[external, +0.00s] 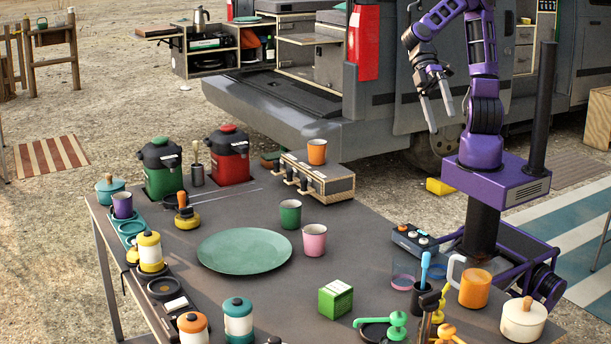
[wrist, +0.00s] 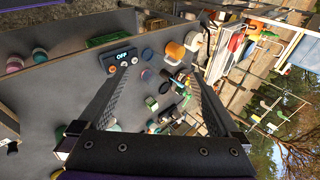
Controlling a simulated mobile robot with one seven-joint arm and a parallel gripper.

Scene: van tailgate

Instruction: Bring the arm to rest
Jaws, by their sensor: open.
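My purple arm (external: 483,70) stands on its base at the right of the table (external: 190,228), with its upper part bent over and the hand hanging down. My gripper (external: 441,121) is open and empty, with its fingers pointing down in the air in front of the van's side. It is above and behind the table's right side and touches nothing that I can see. In the wrist view my gripper (wrist: 160,80) shows two spread fingers with no object held between them; the table with its small items lies tilted beyond them.
The table holds a green plate (external: 244,251), orange (external: 317,151), green (external: 290,214) and pink (external: 314,239) cups, a green box (external: 335,299), an orange mug (external: 475,288) and a cream pot (external: 523,319). The van (external: 290,105) is behind. Air around the gripper looks free.

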